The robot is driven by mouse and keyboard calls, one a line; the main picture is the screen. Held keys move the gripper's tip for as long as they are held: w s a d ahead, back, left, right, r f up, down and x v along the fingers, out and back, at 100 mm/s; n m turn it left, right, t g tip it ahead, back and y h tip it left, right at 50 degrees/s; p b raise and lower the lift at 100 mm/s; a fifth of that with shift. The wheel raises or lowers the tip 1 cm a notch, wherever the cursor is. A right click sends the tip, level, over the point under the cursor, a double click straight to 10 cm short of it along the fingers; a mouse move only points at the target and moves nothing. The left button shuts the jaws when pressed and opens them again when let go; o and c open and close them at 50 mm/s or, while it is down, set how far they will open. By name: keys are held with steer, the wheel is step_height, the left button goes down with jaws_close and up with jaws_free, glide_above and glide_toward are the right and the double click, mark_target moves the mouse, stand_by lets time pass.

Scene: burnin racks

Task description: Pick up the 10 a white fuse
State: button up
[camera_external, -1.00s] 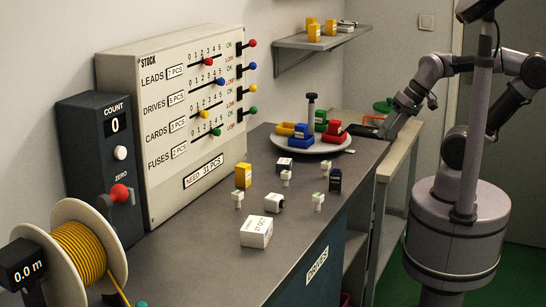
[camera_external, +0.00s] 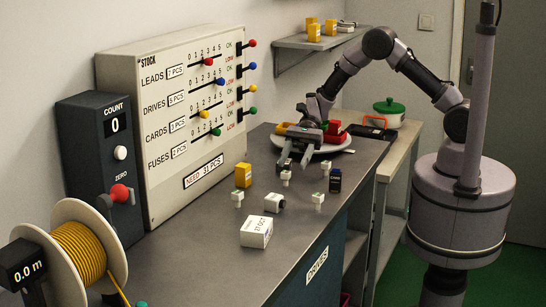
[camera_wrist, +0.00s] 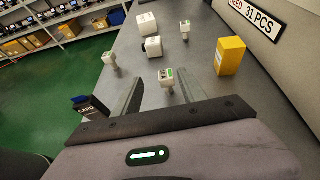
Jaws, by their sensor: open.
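A second fuse (camera_external: 318,199) stands to the right, at the left in the wrist view (camera_wrist: 110,60). A third fuse (camera_external: 237,199) stands to the left, far off in the wrist view (camera_wrist: 185,28). Their ratings are too small to read. My gripper (camera_wrist: 158,88) is open, low over the counter, and holds nothing.
A yellow box (camera_wrist: 230,56), a dark card box (camera_external: 335,180), a small white box (camera_external: 274,203) and a larger white box (camera_external: 257,232) stand around the fuses. Behind my gripper is a round tray (camera_external: 330,148) with coloured bins. The stock panel (camera_external: 180,120) borders the counter's left side.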

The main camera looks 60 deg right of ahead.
mark_target(284, 176)
steer(key=b+x, duration=0.1)
steer(key=x, duration=0.1)
steer(key=b+x, duration=0.1)
steer(key=x, duration=0.2)
steer(key=w+b+x, duration=0.1)
steer(key=x, duration=0.1)
steer(key=shift+a+f+b, duration=0.2)
steer(key=shift+f+b, duration=0.1)
steer(key=shift+f, duration=0.15)
steer(key=shift+a, duration=0.2)
steer(key=shift+r, duration=0.1)
steer(key=shift+d, duration=0.1)
steer(key=shift+c, duration=1.1)
jaws_close()
